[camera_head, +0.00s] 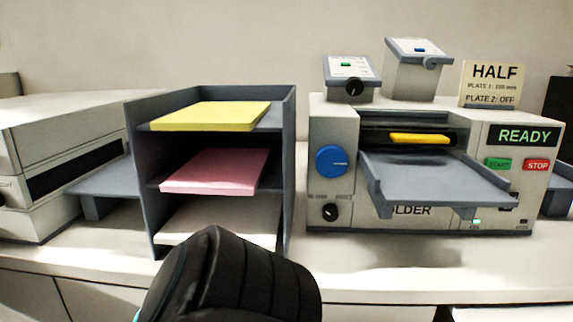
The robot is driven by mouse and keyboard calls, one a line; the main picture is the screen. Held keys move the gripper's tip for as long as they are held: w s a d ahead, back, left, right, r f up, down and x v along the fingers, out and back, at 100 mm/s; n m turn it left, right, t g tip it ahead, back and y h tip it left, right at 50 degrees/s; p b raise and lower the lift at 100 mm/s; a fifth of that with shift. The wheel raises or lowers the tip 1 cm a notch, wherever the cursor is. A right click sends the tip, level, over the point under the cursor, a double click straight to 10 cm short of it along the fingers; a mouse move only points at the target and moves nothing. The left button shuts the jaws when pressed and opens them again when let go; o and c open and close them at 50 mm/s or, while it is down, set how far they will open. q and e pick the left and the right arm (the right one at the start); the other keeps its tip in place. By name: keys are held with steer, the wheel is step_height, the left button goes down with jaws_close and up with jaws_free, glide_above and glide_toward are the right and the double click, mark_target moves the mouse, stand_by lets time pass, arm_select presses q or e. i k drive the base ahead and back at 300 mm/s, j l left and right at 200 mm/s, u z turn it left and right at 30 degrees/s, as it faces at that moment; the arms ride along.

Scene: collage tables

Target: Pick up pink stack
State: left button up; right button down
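The pink stack (214,170) of paper lies flat on the middle shelf of the dark grey tray rack (288,150). Its front edge sticks out a little past the shelf. A yellow stack (210,116) lies on the shelf above it, and a white stack (225,222) lies on the lowest shelf. A black ribbed part of my own arm rises at the bottom centre and covers part of the rack's lower front. Neither gripper's fingers show in the head view.
A folder machine (420,220) with an empty grey tray (440,180) stands to the right, its display reading READY. Two small control boxes and a HALF sign (493,82) sit on top of it. A white machine (40,160) stands at left. The counter front strip (400,283) is clear.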

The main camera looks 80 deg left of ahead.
mark_target(212, 171)
steer(key=k+u, duration=0.25)
steer(key=k+j+u, duration=0.1)
steer(key=u, duration=2.1)
steer(key=k+j, duration=0.05)
